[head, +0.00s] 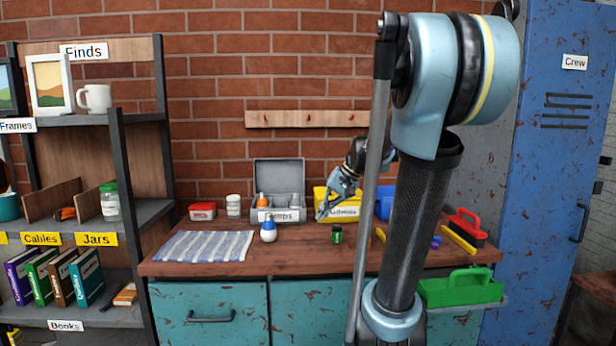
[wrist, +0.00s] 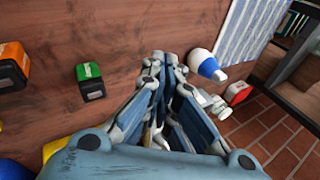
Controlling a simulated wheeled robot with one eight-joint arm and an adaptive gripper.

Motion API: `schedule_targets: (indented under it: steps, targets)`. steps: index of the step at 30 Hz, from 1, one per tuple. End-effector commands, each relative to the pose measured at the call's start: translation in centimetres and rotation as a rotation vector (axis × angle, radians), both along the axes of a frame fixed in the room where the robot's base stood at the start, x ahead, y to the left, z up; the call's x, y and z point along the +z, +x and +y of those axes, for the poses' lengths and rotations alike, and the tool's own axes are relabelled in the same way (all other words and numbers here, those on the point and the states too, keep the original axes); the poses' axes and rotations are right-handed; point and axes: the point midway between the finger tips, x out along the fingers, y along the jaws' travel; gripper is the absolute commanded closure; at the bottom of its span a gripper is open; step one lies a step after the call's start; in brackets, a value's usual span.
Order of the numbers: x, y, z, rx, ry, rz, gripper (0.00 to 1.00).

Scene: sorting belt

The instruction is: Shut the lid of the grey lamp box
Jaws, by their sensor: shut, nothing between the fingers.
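The grey lamp box (head: 261,215) stands at the back of the bench in the head view, with a "Lamps" label on its front. My gripper (head: 323,211) is just right of the box, in front of the yellow bin, pointing down. In the wrist view my gripper (wrist: 166,62) has its fingers together and holds nothing. I cannot make out the lamp box there; my gripper covers much of the view.
A white and blue lamp (head: 269,230) stands on the bench before the box. A striped cloth (head: 205,246) lies left, with a red tin (head: 202,211) and white jar (head: 233,206) behind. The yellow bin (head: 346,203) stands right of the box. A green-topped item (head: 337,234) stands in front.

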Motion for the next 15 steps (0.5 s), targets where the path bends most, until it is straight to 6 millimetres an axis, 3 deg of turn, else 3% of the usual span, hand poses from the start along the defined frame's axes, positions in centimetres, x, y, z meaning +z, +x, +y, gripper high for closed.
schedule_targets:
  steps: [1,15]
  targets:
    - [0.7,1.7,0.2,-0.007,0.029,0.001,1.0]
    - [4.9,15.9,1.0,-0.066,0.309,0.007,1.0]
